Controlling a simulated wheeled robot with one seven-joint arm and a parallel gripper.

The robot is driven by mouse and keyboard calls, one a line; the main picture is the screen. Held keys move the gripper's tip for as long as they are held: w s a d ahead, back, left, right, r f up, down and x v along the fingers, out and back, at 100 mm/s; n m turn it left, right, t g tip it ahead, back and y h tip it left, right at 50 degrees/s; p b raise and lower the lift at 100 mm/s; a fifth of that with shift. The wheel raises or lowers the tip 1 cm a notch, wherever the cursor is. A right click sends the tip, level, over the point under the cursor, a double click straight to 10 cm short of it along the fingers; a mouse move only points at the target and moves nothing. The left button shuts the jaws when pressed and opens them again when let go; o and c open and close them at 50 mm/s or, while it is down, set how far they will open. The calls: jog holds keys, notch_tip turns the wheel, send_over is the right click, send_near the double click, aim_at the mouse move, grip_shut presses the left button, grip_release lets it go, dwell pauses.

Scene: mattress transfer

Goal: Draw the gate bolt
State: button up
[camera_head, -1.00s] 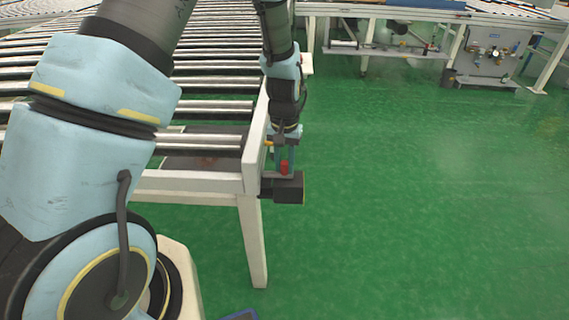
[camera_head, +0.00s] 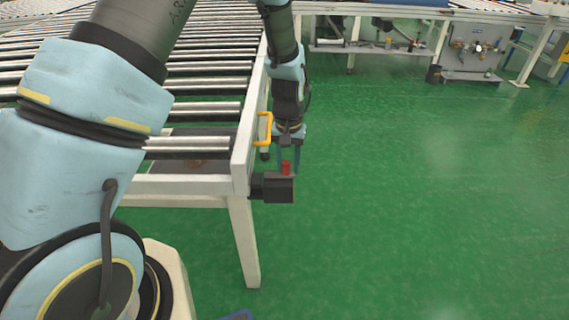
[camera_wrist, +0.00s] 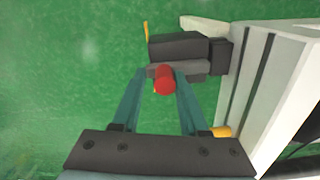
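The gate bolt is a red knob (camera_head: 286,168) on a dark block (camera_head: 279,188) fixed to the near corner of the white conveyor frame (camera_head: 240,170). In the wrist view the red knob (camera_wrist: 165,80) stands between the two teal fingers of my gripper (camera_wrist: 161,73), over the dark block (camera_wrist: 178,46). The fingers are apart, with a gap left of the knob. The right finger is close to it; I cannot tell if it touches. My gripper (camera_head: 288,160) also shows from above in the head view.
A yellow handle (camera_head: 265,128) sits on the frame's side, left of my gripper; part of it shows in the wrist view (camera_wrist: 220,131). Rollers (camera_head: 195,110) lie to the left. The green floor (camera_head: 410,190) is open to the right. Another conveyor stands at the back.

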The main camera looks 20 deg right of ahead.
aim_at(288, 163)
jog(key=shift+o, duration=1.4)
notch_tip(288, 163, up, 11)
jog(key=shift+b, duration=0.4)
jog(key=shift+f, duration=0.1)
jog(key=w+a+r+n+p, duration=0.1)
jog(key=w+a+r, duration=0.15)
jog(key=a, duration=0.45)
jog(key=w+a+r+n+p, duration=0.1)
jog(key=a+r+n+p, duration=0.15)
jog(key=a, duration=0.55)
jog(key=s+a+r+n, duration=0.1)
jog(key=s+a+r, duration=0.1)
jog(key=a, duration=0.7)
jog(key=s+a+r+n+t+p, duration=0.1)
jog(key=s+a+r, duration=0.2)
jog(key=a, duration=0.6)
jog(key=shift+a+r+t+p, duration=0.2)
jog(key=shift+a+t+p, duration=0.1)
